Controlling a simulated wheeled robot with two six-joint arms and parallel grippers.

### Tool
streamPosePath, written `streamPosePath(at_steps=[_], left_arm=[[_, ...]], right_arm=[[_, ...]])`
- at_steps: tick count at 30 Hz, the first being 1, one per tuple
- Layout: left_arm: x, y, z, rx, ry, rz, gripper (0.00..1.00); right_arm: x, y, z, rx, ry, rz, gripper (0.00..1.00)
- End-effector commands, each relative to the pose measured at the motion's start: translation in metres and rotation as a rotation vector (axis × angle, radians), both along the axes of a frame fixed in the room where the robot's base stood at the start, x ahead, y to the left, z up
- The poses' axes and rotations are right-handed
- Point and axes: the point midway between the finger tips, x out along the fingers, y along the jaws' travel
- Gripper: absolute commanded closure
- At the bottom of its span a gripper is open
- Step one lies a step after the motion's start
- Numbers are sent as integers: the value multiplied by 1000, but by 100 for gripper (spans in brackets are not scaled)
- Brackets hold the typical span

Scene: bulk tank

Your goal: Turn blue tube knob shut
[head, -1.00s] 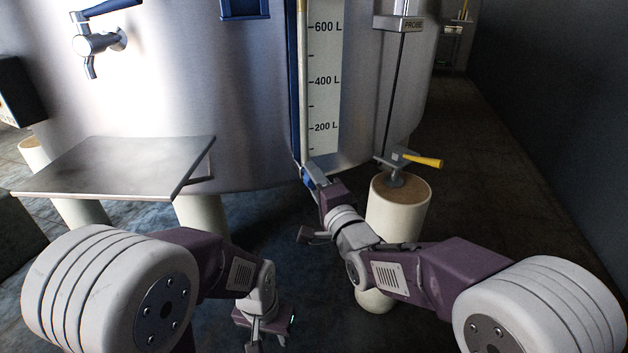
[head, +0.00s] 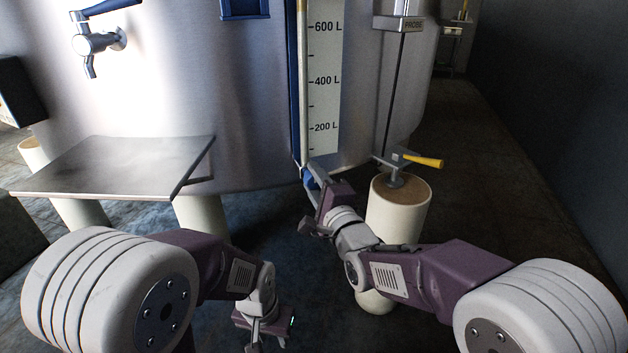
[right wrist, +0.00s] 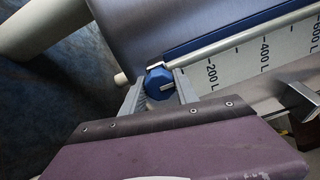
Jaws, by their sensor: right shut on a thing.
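The blue tube knob (right wrist: 160,83) sits at the bottom end of the clear level tube on the tank's front. It also shows, mostly covered by my gripper, in the head view (head: 308,179). My right gripper (right wrist: 161,90) is shut on the knob, with one grey finger on each side of it. In the head view my right gripper (head: 312,181) reaches the foot of the tube from below. A pale line shows on the knob's face. My left gripper (head: 267,341) hangs low and empty, its fingers apart, away from the tank.
The level scale (head: 324,80) stands beside the tube. A steel shelf (head: 120,165) juts out at left below a tap (head: 97,43). A pale leg (head: 398,215) stands right of my right gripper, with a yellow-handled valve (head: 423,161) above it. Open floor lies at right.

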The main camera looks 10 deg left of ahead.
Motion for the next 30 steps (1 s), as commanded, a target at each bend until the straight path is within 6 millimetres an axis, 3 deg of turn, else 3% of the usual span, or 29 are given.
streamPosePath(at_steps=[3,4,6,17,24,30], left_arm=[[0,0,0,0,0,0,64],[0,0,0,0,0,0,64],[0,0,0,0,0,0,64],[0,0,3,0,0,0,64],[0,0,16,0,0,0,64],[0,0,0,0,0,0,64]], right_arm=[[0,0,-1,0,2,-1,100],[0,0,-1,0,2,-1,56],[0,0,-1,0,2,-1,43],[-4,-3,1,-1,1,-1,43],[-39,-28,0,-1,2,0,43],[-67,-47,-5,0,0,0,43]])
